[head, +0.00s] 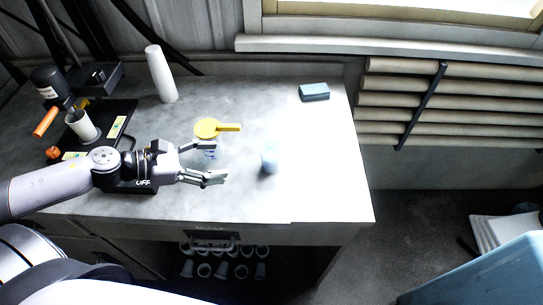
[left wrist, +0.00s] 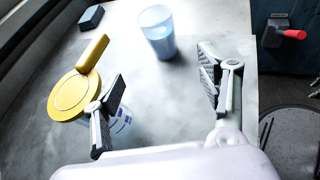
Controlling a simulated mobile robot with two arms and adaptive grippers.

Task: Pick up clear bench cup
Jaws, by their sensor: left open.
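The clear bench cup (head: 269,160) stands upright on the grey bench, to the right of my left gripper in the head view. It looks pale blue and translucent. In the left wrist view the cup (left wrist: 158,33) stands ahead of the fingers, apart from them. My left gripper (head: 214,162) is open and empty, low over the bench, with its fingers pointing toward the cup. Its two fingers (left wrist: 165,85) are spread wide in the left wrist view. My right gripper is in neither view.
A yellow lid with a handle (head: 207,128) sits on a container right beside one left finger. A blue-grey block (head: 314,92) lies at the back right. A white cylinder (head: 161,74) and the disperser stand (head: 113,108) are at left. Bench around the cup is clear.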

